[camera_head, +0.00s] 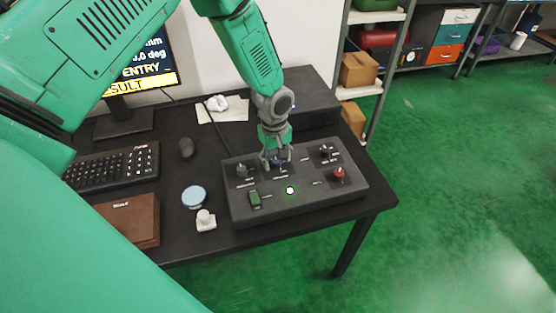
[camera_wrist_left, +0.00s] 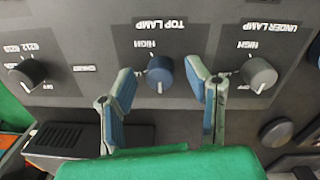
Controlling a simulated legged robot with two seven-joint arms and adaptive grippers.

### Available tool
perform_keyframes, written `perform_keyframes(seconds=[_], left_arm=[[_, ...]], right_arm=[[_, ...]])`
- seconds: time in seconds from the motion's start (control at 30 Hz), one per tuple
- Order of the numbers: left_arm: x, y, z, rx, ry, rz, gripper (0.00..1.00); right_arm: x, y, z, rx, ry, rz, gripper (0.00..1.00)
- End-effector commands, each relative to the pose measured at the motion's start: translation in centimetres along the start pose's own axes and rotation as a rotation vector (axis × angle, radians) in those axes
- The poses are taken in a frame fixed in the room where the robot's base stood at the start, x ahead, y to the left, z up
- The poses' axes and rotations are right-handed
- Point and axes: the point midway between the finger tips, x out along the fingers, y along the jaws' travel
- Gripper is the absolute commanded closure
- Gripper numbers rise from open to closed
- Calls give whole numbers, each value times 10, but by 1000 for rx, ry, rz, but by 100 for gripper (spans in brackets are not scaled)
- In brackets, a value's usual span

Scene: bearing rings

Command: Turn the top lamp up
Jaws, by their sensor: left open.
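The grey control panel (camera_head: 300,205) lies on the black desk. Its blue top lamp knob (camera_wrist_left: 160,72) sits under the "TOP LAMP" label in the left wrist view, with its white mark toward the picture's bottom, away from "HIGH". In the head view the knob is largely hidden by my left gripper (camera_head: 277,160). My left gripper (camera_wrist_left: 163,92) is open, its two fingers on either side of the blue knob with gaps visible. I cannot tell if the fingertips reach down to knob height. My right gripper is not in view.
A grey under lamp knob (camera_wrist_left: 259,75) is close beside one finger. A black knob (camera_wrist_left: 27,72) is at the other side. The panel also has a green switch (camera_head: 255,199), a lit button (camera_head: 290,190) and a red knob (camera_head: 339,174). A keyboard (camera_head: 112,165) and mouse (camera_head: 186,147) are left.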

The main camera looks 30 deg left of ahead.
Motion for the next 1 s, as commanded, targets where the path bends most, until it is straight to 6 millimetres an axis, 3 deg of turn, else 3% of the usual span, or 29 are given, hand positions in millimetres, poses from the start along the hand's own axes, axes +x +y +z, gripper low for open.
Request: perform_keyframes(seconds=[0.37, 0.4, 0.5, 1.0], left_arm=[[4, 3, 4, 2, 5, -3, 56], [4, 3, 4, 2, 5, -3, 70], [4, 3, 4, 2, 5, -2, 100], [4, 3, 2, 83, 0, 2, 100]], right_arm=[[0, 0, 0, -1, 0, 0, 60], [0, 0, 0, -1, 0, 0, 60], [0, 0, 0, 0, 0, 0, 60], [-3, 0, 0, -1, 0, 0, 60]])
